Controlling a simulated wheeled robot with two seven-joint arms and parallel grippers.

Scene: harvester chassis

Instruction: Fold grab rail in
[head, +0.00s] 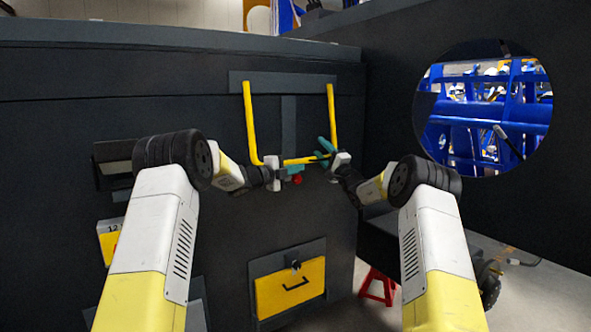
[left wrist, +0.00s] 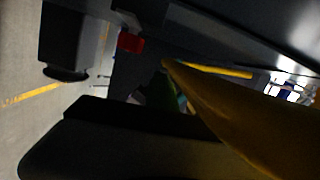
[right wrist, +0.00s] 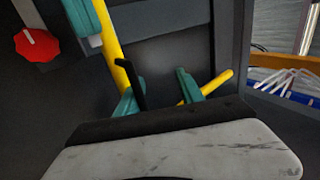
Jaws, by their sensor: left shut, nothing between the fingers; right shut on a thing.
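The yellow grab rail (head: 249,125) is a U-shaped bar hanging from a grey plate on the dark chassis wall, its bottom bar low. My right gripper (head: 326,150), with teal fingers, is shut on the rail near its lower right corner. The rail passes by those fingers in the right wrist view (right wrist: 112,45). My left gripper (head: 293,172) is shut and empty, just below the bottom bar at its left half. In the left wrist view the rail (left wrist: 250,120) looms very close and blurred; the left fingers are mostly hidden.
A red knob (head: 297,180) sits on the wall just below the rail; it also shows in the right wrist view (right wrist: 37,44). A yellow drawer-like panel (head: 290,287) with a black handle is lower down. A red stand (head: 377,286) is on the floor. A round opening (head: 484,110) shows blue framework at right.

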